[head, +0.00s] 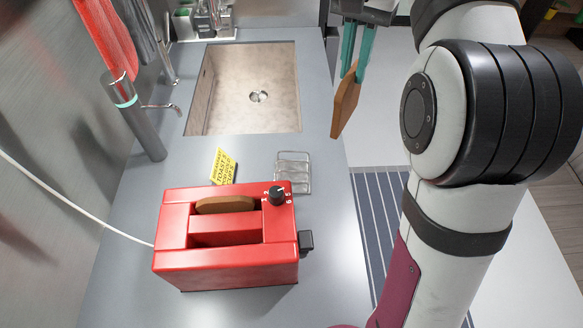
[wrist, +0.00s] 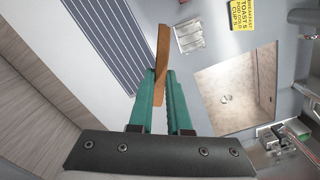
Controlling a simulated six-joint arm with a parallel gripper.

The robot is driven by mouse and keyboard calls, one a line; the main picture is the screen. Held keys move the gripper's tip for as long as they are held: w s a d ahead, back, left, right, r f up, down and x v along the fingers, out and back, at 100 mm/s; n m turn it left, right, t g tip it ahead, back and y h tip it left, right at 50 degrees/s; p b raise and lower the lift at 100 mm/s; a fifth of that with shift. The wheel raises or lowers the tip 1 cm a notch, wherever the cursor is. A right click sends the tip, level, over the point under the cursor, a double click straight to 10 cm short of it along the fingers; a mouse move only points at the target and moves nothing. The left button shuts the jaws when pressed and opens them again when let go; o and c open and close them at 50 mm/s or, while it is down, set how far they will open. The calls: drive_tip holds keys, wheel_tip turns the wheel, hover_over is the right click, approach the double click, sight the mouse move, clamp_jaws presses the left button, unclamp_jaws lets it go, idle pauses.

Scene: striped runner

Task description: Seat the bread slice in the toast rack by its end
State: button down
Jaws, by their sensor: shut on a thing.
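My gripper (head: 351,72) has teal fingers shut on a brown bread slice (head: 345,108). The slice hangs below the fingertips, tilted, in the air right of the sink in the head view. In the wrist view the slice (wrist: 162,50) shows nearly edge-on between the fingers (wrist: 163,84) and sticks out past their tips. The wire toast rack (head: 293,173) stands empty on the counter, below and left of the slice in the head view. The rack (wrist: 189,36) is right of the slice in the wrist view, apart from it.
A red toaster (head: 225,275) with another slice (head: 225,204) in one slot stands near the rack. A yellow sign (head: 222,167) is behind it. The sink (head: 240,85) and tap (head: 135,115) lie farther back. A striped runner (head: 385,205) lies to the right.

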wheel_tip(320, 180, down, 8)
drive_tip(key=d+m, duration=0.1)
drive_tip(key=m, duration=1.2)
hover_over(293, 171)
drive_tip(key=s, duration=0.2)
wheel_tip(293, 171, down, 19)
drive_tip(key=shift+w+a+r, duration=0.15)
drive_tip(key=shift+w+r, duration=0.05)
drive_tip(key=shift+w, duration=0.05)
drive_tip(key=shift+f, duration=0.15)
drive_tip(key=c, duration=0.9)
unclamp_jaws()
drive_tip(key=shift+o, duration=0.2)
